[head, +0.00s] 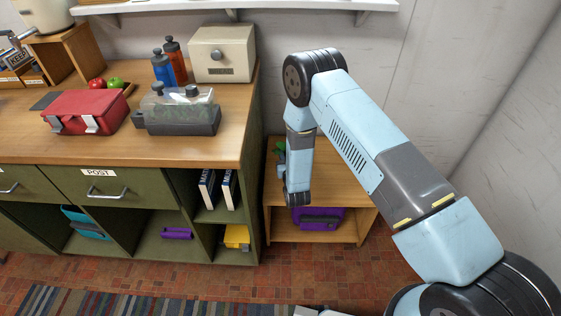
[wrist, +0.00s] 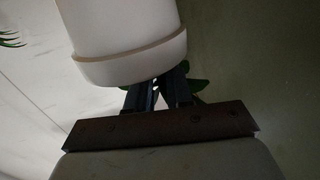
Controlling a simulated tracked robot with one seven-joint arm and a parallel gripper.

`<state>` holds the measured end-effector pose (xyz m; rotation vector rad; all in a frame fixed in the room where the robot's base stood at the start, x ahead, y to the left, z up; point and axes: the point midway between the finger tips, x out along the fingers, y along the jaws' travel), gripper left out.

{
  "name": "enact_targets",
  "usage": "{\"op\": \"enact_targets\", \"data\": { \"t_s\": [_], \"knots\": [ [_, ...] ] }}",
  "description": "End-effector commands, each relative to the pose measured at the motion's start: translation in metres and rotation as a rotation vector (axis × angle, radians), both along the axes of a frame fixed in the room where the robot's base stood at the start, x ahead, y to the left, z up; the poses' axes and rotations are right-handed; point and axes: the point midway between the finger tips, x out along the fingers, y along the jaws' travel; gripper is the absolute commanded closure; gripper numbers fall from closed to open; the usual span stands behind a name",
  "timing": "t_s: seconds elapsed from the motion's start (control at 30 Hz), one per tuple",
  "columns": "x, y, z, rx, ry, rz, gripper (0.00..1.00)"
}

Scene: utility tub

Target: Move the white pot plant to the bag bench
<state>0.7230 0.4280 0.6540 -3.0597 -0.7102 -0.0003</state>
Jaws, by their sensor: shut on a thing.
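The white pot plant (wrist: 125,35) shows large in the wrist view, its pale pot with a thick rim close to the fingers. Green leaves (wrist: 196,86) show beside and behind the fingers. My gripper (wrist: 160,90) is shut on the plant near the pot's rim; the exact contact is hard to see in the dark. In the head view only some green leaves (head: 279,148) show left of my arm, and the pot is hidden. The low wooden bench (head: 342,192), with a purple bag (head: 320,218) on its lower shelf, stands behind and below my wrist.
The green cabinet (head: 252,190) stands close left of the bench. Its top holds a red box (head: 88,111), a grey-green case (head: 178,112), bottles (head: 175,58) and a cream box (head: 222,53). The bench top right of my wrist looks bare. Walls stand behind and right.

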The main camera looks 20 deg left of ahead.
Motion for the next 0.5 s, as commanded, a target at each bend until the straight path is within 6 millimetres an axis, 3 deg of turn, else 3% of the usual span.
{"op": "enact_targets", "data": {
  "t_s": [0.2, 0.5],
  "knots": [
    [0.021, 0.014, -0.035, -0.002, 0.002, 0.0, 1.0],
    [0.032, 0.021, -0.05, -0.002, 0.002, -0.001, 1.0]
  ]
}}
